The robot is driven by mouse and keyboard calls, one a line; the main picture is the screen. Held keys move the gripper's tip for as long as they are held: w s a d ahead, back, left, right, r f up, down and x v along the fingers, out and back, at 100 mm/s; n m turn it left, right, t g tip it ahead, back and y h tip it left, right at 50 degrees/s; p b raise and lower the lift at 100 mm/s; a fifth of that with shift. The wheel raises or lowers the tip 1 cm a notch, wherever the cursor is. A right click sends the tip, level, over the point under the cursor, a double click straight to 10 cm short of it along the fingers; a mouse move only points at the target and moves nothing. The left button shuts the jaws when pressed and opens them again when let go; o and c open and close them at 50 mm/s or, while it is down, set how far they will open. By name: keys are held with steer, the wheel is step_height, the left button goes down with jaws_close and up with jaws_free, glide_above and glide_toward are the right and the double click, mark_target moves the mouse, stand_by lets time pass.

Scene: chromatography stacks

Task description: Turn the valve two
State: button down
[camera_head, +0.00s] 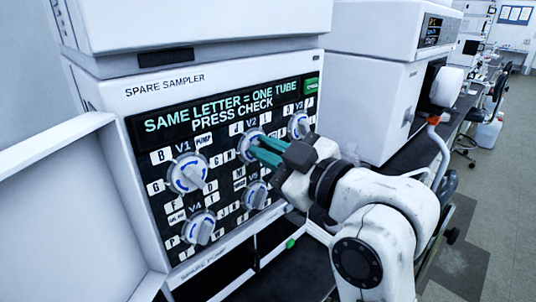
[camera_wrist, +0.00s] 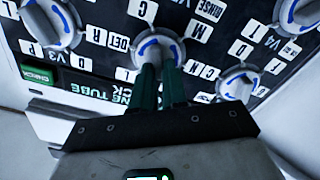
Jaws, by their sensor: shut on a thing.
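The valve labelled V2 (camera_head: 246,145) is a round white knob with blue arc markings, on the black front panel of the spare sampler. My gripper (camera_head: 258,151) reaches it from the right, its green fingers shut on the knob's grip. In the wrist view, which looks upside down, the V2 knob (camera_wrist: 152,46) is straight ahead, and the gripper (camera_wrist: 160,68) meets its lower part. The fingers hide the knob's grip, so its pointing direction cannot be told.
Neighbouring knobs are V1 (camera_head: 187,173), V3 (camera_head: 299,125), V4 (camera_head: 198,228) and V5 (camera_head: 255,195). A green button (camera_head: 311,86) sits at the panel's upper right. A white panel (camera_head: 70,200) juts out at left. Open floor (camera_head: 490,200) lies right.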

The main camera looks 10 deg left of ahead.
stand_by(0.3)
steer(key=c, duration=1.2)
jaws_free()
steer(key=shift+o, duration=0.2)
steer(key=b+v, duration=0.1)
steer(key=v, duration=0.9)
steer(key=shift+s+d, duration=0.3)
steer(key=s+d+f+m+g+h+p, duration=0.15)
steer(key=d+f+m+h, duration=0.35)
steer(key=f, duration=0.7)
steer(key=s+d+f+m+g+h+p, duration=0.1)
steer(key=s+d+f+m+h+p, duration=0.15)
steer(key=d+f+m+h, duration=0.7)
steer(key=s+d+f+g, duration=0.2)
steer(key=s+d+f, duration=0.1)
steer(key=s+f, duration=0.3)
steer(key=s+d+f+m+g+p, duration=0.1)
steer(key=s+d+f+g, duration=0.2)
steer(key=s+f, duration=0.3)
steer(key=s+d+f+m+g, duration=0.1)
steer(key=s+d+f+g, duration=0.1)
steer(key=s+d+f, duration=0.2)
steer(key=s+f, duration=0.3)
steer(key=s, duration=0.4)
steer(key=shift+d, duration=0.2)
